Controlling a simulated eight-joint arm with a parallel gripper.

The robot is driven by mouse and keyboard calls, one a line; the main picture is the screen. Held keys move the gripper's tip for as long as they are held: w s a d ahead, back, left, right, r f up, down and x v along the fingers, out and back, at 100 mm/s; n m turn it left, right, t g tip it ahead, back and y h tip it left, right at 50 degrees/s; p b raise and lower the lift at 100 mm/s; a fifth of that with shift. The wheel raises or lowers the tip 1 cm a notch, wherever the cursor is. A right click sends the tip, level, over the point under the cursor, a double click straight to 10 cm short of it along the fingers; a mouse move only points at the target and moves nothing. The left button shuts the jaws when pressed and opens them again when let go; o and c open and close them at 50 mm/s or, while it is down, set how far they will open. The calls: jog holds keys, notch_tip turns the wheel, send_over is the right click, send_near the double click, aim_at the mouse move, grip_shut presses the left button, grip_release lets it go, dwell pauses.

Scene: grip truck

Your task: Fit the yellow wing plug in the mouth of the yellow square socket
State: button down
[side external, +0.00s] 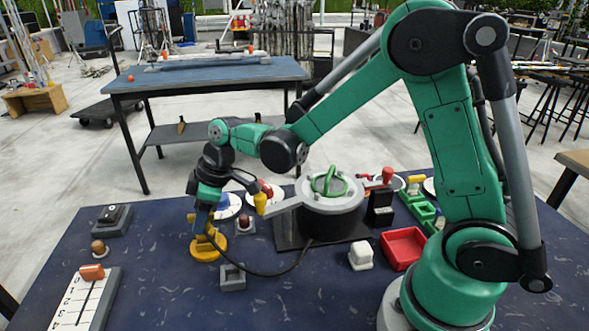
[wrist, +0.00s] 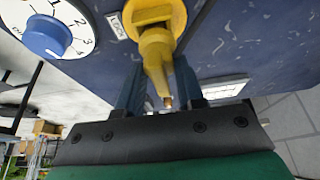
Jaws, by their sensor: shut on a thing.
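My gripper (side external: 203,228) points down at the front left of the table in the side view, over a round yellow base (side external: 208,252). In the wrist view my gripper (wrist: 160,88) is shut on a yellow piece (wrist: 156,50), which I take for the wing plug. Its narrow end lies between the two fingers and its wider part is toward the top edge. The square socket cannot be told clearly; the round yellow base under the gripper may carry it. The fingers hide the contact there, so I cannot tell whether the plug touches or sits in the mouth.
A grey block (side external: 232,278) stands just right of the yellow base. A dial with a blue knob (wrist: 47,36) is close by. A black pot (side external: 332,222), a white block (side external: 361,256) and a red tray (side external: 403,248) stand further right. A slider panel (side external: 86,300) is front left.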

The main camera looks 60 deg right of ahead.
aim_at(192, 215)
jog(key=shift+r, duration=2.5)
jog(key=s+d+r+m+t+h, duration=0.1)
jog(key=s+d+r+m+h, duration=0.2)
jog(key=s+d+r+m, duration=0.35)
jog(key=w+a+f+n+y, duration=0.1)
jog(key=w+a+f+n, duration=0.2)
jog(key=w+a+f+n+g+y, duration=0.1)
jog(key=w+a+f+n, duration=0.2)
jog(key=shift+w+a+f+y, duration=0.2)
jog(key=shift+f+y, duration=0.15)
jog(key=shift+y, duration=0.05)
jog(key=shift+a+f+n, duration=0.1)
jog(key=shift+f+n, duration=0.15)
jog(key=shift+f, duration=1.1)
jog(key=shift+f, duration=0.3)
